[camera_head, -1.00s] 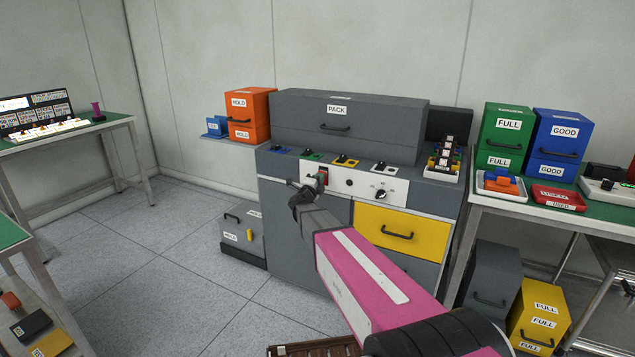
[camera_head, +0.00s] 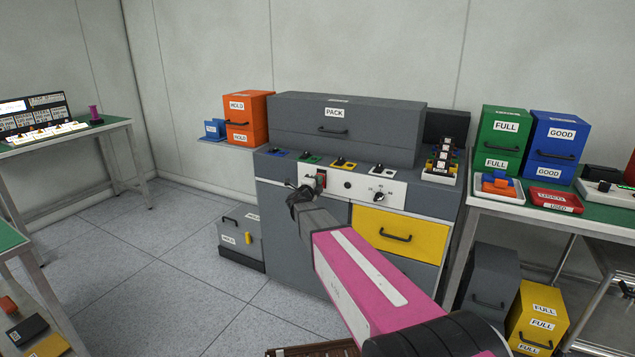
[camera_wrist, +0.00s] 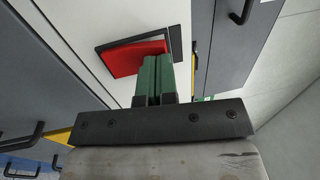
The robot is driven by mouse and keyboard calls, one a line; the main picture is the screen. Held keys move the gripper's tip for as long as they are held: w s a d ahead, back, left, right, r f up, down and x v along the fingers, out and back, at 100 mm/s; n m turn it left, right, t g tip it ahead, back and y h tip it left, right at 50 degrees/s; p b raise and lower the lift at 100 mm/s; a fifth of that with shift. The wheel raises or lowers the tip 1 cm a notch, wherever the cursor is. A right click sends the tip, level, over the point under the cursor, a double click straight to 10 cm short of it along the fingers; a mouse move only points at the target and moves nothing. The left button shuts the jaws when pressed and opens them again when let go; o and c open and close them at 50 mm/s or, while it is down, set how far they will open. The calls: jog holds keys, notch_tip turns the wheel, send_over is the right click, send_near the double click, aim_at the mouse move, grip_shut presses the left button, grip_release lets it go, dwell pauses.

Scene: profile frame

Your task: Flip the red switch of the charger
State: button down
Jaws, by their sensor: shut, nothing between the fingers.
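The charger is a grey cabinet with a white control panel (camera_head: 362,189) on its front. The red switch (camera_head: 320,179) sits in a dark frame at the left of that panel. In the wrist view the red switch (camera_wrist: 133,58) is a tilted red rocker in a black frame. My gripper (camera_head: 300,189) is at the left part of the panel, beside the switch. In the wrist view its two green fingers (camera_wrist: 157,75) are shut together and empty, with their tips at the edge of the red switch. I cannot tell whether they touch it.
A black knob (camera_head: 379,197) is on the panel's right. A yellow drawer (camera_head: 400,235) is below it. A grey PACK box (camera_head: 385,130) stands on the cabinet top. A side table (camera_head: 480,205) with bins is at right. Open floor (camera_head: 175,270) lies to the left.

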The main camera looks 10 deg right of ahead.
jog(key=shift+w+d+r+g+y, duration=0.15)
jog(key=shift+r+g+y, duration=0.1)
jog(key=shift+g+y, duration=0.25)
jog(key=shift+w+r, duration=0.1)
jog(key=shift+r, duration=0.05)
dwell(0.3)
